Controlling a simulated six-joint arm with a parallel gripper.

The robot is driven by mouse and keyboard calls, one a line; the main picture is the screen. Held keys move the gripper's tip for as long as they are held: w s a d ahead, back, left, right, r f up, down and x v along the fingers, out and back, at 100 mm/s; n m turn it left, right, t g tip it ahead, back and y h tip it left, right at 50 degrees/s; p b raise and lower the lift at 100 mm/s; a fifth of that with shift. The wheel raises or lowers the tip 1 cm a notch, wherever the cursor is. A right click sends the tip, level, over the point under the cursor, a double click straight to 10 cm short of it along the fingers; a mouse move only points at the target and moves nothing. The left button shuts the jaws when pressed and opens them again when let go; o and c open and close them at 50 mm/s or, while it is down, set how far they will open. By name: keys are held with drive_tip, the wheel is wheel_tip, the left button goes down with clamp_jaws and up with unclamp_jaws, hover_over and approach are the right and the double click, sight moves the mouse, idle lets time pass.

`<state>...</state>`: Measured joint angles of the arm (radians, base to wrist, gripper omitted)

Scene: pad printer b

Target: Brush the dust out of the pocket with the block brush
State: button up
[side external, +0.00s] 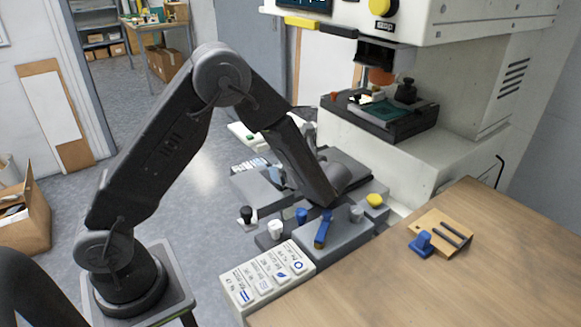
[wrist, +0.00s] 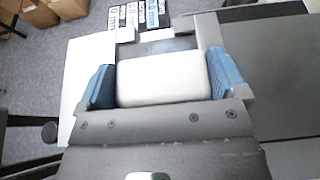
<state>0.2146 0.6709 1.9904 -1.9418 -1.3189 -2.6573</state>
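In the wrist view my gripper (wrist: 163,78) has its blue-padded fingers on either side of a white, rounded block (wrist: 163,82). The block fills the gap and appears to touch both pads. It looks like the body of the block brush; no bristles show. A grey-blue recessed area (wrist: 172,45) lies just beyond the block, between light walls. It may be the pocket, but I cannot tell, and no dust can be made out. Whether the block touches anything below is hidden.
The pad printer (side external: 465,75) stands at the back right, with a green plate (side external: 381,110) on its dark bed. A grey block with a blue-handled tool (side external: 323,230) and several knobs are near my wrist. The wooden table (side external: 440,290) holds a blue object (side external: 422,243) beside a slotted wooden block (side external: 447,228).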

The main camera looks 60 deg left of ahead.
drive_tip(key=c, duration=0.4)
drive_tip(key=shift+r, duration=2.55)
